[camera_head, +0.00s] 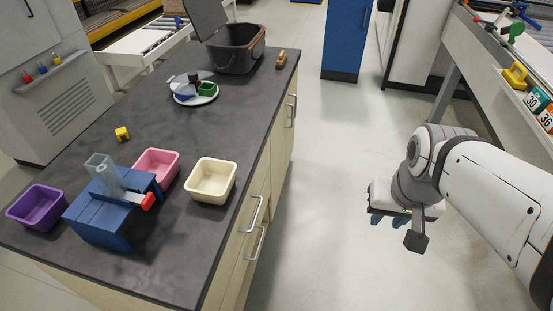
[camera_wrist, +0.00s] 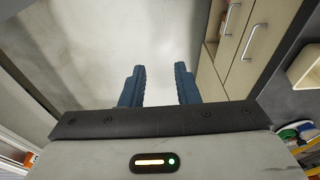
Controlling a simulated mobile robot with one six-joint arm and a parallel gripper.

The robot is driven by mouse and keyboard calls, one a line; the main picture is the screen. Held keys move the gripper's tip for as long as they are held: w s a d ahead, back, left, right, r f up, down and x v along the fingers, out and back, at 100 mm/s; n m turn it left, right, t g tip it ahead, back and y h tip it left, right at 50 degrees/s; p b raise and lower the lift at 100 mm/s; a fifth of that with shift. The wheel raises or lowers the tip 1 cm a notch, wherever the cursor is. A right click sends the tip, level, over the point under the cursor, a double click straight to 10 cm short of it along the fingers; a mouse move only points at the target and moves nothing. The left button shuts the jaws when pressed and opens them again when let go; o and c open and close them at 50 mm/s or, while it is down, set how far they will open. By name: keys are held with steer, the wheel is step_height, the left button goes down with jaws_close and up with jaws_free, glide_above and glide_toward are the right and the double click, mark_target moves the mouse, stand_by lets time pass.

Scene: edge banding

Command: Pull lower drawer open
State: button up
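The wooden cabinet (camera_head: 262,190) under the dark worktop has drawers with silver bar handles. On its near section, an upper handle (camera_head: 255,212) sits above a lower handle (camera_head: 257,243); the drawer fronts look flush. In the wrist view two handles show at the upper right: the upper handle (camera_wrist: 253,42) nearer the worktop and the lower handle (camera_wrist: 228,18) farther left. My gripper (camera_head: 390,220) hangs over the aisle, well right of the cabinet and touching nothing. In the wrist view my gripper (camera_wrist: 160,78) has its two blue fingers apart with only floor between them.
A bench (camera_head: 480,45) stands at the right. The aisle floor (camera_head: 310,190) between is clear.

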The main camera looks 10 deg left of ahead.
mark_target(260, 242)
steer(key=w+a+f+m+g+y+b, duration=0.2)
steer(key=w+a+f+m+y+b, duration=0.15)
steer(key=a+f+m, duration=0.35)
steer(key=w+a+f+m+g+y+b, duration=0.25)
steer(key=a+f+m+b, duration=0.2)
steer(key=f, duration=0.55)
steer(key=w+a+f+m+g+y+b, duration=0.2)
steer(key=w+a+f+m+y+b, duration=0.3)
steer(key=f, duration=0.3)
steer(key=w+a+f+m+t+y+b, duration=0.1)
steer(key=w+a+f+m+t+b, duration=0.15)
steer(key=f+m, duration=0.55)
steer(key=w+a+f+m+t+y+b, duration=0.1)
steer(key=w+a+f+m+y+b, duration=0.3)
steer(key=f, duration=0.6)
steer(key=w+a+f+m+t+h, duration=0.1)
steer(key=f+m+t, duration=0.1)
steer(key=f+m, duration=0.7)
steer(key=shift+n, duration=0.55)
steer(key=b+x, duration=0.1)
steer(key=x, duration=0.6)
steer(key=shift+w+f, duration=0.1)
steer(key=shift+w, duration=0.05)
steer(key=shift+d, duration=0.1)
jaws_close()
